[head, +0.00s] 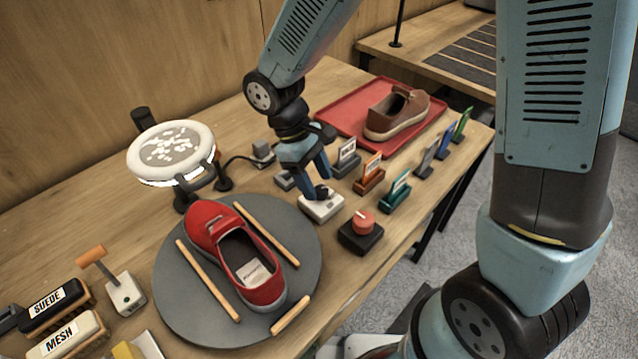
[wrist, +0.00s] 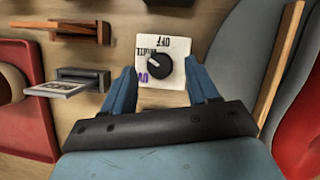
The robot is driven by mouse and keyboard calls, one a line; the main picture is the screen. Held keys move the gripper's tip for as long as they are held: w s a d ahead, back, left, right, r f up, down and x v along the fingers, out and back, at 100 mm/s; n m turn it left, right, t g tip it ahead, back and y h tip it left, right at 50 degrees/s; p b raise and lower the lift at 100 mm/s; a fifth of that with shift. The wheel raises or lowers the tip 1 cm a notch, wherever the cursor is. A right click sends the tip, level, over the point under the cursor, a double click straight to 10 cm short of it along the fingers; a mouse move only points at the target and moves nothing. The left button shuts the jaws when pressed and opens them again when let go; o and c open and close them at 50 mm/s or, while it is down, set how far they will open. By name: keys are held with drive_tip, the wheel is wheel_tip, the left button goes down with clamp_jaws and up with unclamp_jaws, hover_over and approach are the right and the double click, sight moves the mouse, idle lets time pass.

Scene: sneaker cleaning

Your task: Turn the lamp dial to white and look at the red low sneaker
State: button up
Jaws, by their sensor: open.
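The lamp dial (head: 321,207) is a white box on the table; in the wrist view its black knob (wrist: 158,67) sits between OFF, a middle label and a purple UV. Its pale mark points up-left, towards the middle label, though the exact setting is hard to tell. My gripper (head: 320,188) is above the dial, open, with its blue fingers either side of the knob in the wrist view (wrist: 159,72). The red low sneaker (head: 238,258) rests on the grey round turntable (head: 180,300). The round lamp (head: 172,152) stands behind it, its face pale and blotchy.
A black box with a red knob (head: 362,222) stands right of the dial. Several card holders, including an orange one (head: 370,180), line the table's right side. A brown shoe (head: 400,112) lies on a red tray (head: 345,118). Brushes (head: 70,338) and an orange-handled lever (head: 92,255) are at left.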

drive_tip(key=v, duration=1.1)
drive_tip(key=shift+r, duration=0.4)
drive_tip(key=shift+a, duration=0.1)
drive_tip(key=w+d+r+m+t+y, duration=0.1)
drive_tip(key=d+r+m+y, duration=0.15)
drive_tip(key=d+r, duration=0.45)
drive_tip(key=w+d+r+m+t+y, duration=0.15)
drive_tip(key=d+m, duration=0.25)
drive_tip(key=d, duration=0.6)
drive_tip(key=s+d+r+m+t, duration=0.2)
drive_tip(key=s+d+m, duration=0.1)
drive_tip(key=d, duration=0.4)
drive_tip(key=s+d+r+m+t, duration=0.3)
drive_tip(key=s+d, duration=0.2)
drive_tip(key=d, duration=0.2)
drive_tip(key=shift+s+d, duration=0.2)
drive_tip(key=shift+d, duration=0.2)
drive_tip(key=shift+r, duration=0.15)
